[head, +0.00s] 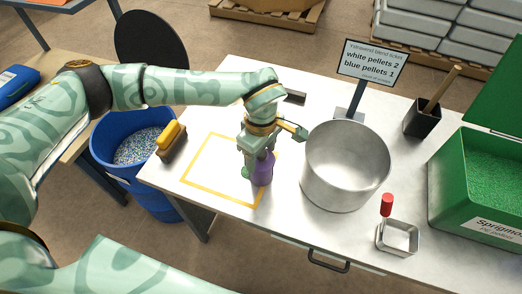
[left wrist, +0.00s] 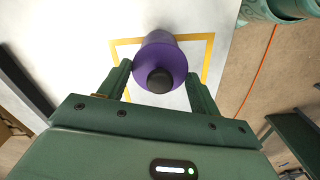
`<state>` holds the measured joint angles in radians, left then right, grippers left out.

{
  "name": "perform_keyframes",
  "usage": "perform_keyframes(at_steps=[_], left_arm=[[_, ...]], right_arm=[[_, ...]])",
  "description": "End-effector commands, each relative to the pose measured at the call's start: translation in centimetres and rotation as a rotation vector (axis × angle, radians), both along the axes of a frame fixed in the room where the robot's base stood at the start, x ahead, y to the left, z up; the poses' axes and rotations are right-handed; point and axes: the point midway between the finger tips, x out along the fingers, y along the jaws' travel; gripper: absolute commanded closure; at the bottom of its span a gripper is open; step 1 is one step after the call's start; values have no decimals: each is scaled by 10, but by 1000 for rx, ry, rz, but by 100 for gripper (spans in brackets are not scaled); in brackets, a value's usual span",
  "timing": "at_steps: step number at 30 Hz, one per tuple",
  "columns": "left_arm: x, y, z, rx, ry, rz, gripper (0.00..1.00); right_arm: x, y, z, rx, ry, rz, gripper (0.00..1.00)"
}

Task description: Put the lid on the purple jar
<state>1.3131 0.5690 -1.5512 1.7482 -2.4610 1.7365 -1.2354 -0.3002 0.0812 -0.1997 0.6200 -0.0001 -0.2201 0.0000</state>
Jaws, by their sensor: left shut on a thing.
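The purple jar (head: 263,170) stands on the white table at the right edge of the yellow outlined square. My left gripper (head: 256,168) points down over it, its fingers at either side of the purple top. In the left wrist view, a round purple lid (left wrist: 158,52) with a dark knob (left wrist: 160,81) lies between the fingertips of the left gripper (left wrist: 160,75). The gripper is shut on the lid. The lid and jar line up, and the seam between them is hidden, so I cannot tell whether they touch. My right gripper is not in view.
A large metal pot (head: 345,170) stands close right of the jar. A sign (head: 372,64) rises behind it. A brush (head: 171,140) lies left of the square. A small metal tray (head: 398,238) and green pellet bin (head: 475,205) are at the right. The square's left part is clear.

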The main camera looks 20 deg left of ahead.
Motion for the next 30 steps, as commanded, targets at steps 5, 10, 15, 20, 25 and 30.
perform_keyframes(at_steps=[5,10,15,20,25,30], left_arm=[[0,0,0,0,0,0,58],[0,0,0,0,0,0,34],[0,0,0,0,-1,0,11],[0,0,0,0,-1,0,0],[0,0,0,0,0,0,0],[0,0,4,0,-2,0,0]], right_arm=[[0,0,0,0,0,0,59],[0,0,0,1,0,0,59],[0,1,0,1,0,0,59],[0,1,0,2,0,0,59],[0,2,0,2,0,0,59],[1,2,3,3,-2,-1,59]])
